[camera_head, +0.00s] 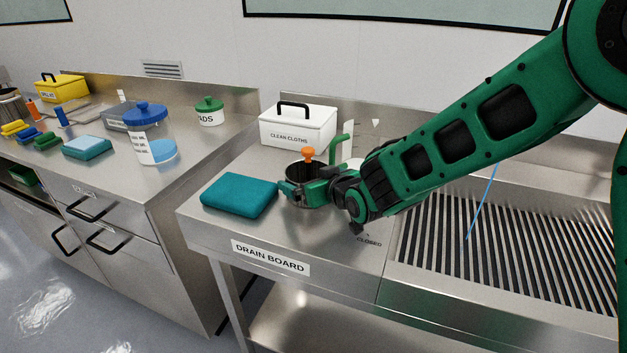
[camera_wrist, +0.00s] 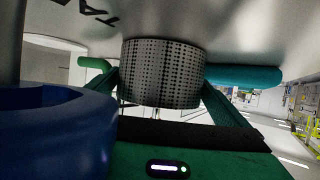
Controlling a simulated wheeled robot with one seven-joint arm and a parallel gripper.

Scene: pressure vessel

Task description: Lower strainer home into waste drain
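The strainer is a grey perforated metal cylinder (camera_wrist: 163,72), seen between my gripper's two green fingers in the wrist view. In the head view its dark round body (camera_head: 305,172) shows at the drain board, with an orange knob (camera_head: 308,154) at its top. My gripper (camera_head: 305,192) reaches in from the right, one finger on each side of the cylinder, and appears shut on it. The drain opening cannot be made out; the gripper and strainer cover that spot. Whether the strainer's lower edge touches the board cannot be told.
A teal folded cloth (camera_head: 239,195) lies just left of my gripper on the drain board (camera_head: 225,226). A white clean-cloths box (camera_head: 298,127) stands behind. A green lever-like part (camera_head: 338,150) rises close behind my gripper. A slatted sink grate (camera_head: 510,245) lies to the right.

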